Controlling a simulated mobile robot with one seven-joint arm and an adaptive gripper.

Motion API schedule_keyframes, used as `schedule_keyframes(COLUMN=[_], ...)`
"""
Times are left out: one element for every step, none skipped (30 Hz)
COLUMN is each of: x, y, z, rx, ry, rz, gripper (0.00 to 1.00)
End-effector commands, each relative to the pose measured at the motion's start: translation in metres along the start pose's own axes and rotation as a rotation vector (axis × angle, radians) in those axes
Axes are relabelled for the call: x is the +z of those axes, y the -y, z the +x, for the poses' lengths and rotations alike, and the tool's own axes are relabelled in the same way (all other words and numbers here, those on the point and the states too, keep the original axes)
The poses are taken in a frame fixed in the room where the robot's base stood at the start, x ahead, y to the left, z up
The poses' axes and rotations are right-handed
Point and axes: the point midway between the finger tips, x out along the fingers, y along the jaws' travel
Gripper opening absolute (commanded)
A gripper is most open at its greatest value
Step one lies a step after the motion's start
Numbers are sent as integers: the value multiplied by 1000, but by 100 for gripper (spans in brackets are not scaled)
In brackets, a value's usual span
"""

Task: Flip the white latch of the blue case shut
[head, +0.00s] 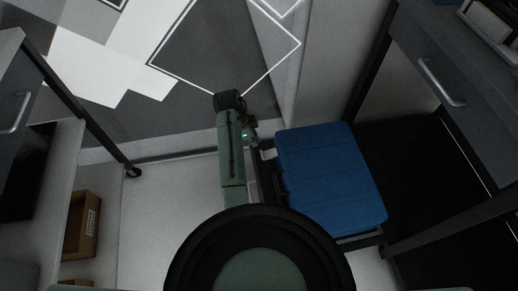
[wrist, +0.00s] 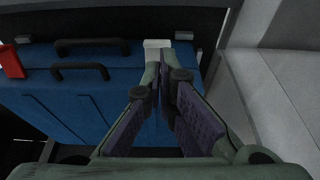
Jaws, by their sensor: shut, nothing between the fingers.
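The blue case (head: 330,178) stands right of my arm in the head view, its lid down on a dark base. In the wrist view, the case (wrist: 95,100) fills the left and middle. The white latch (wrist: 157,44) is at its far edge, just beyond my fingertips; a pale piece beside the case, likely this latch, shows in the head view (head: 268,154). My gripper (wrist: 160,58) has its fingers shut and empty, pointing at the latch. I cannot tell whether they touch it. The fingers partly cover the case and perhaps the latch's lower part.
Two black handles lie along the case, an upper one (wrist: 92,45) and a lower one (wrist: 80,70). A red piece (wrist: 11,62) is at the left. A desk with a drawer (head: 435,75) stands right, a cabinet (head: 20,110) left. A cardboard box (head: 82,225) sits lower left.

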Motion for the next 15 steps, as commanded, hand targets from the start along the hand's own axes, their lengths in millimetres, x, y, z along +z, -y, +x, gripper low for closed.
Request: schedule_keyframes(x=[0,0,0,0,0,0,0,0,0,0,0,0,0,0,0], y=[-1,-1,-1,-1,-1,-1,-1,-1,0,0,0,0,0,0,0], z=[12,18,26,32,37,43,48,52,56,59,62,64,66,67,69], rx=[4,5,4,4,3,3,2,2,1,1,1,0,-1,-1,0], ry=[0,0,0,0,1,1,1,1,1,1,1,1,1,1,1], rz=[-1,-1,0,0,0,1,1,1,1,0,0,0,0,0,0], gripper=[0,0,0,0,0,0,0,0,0,0,0,0,0,0,0])
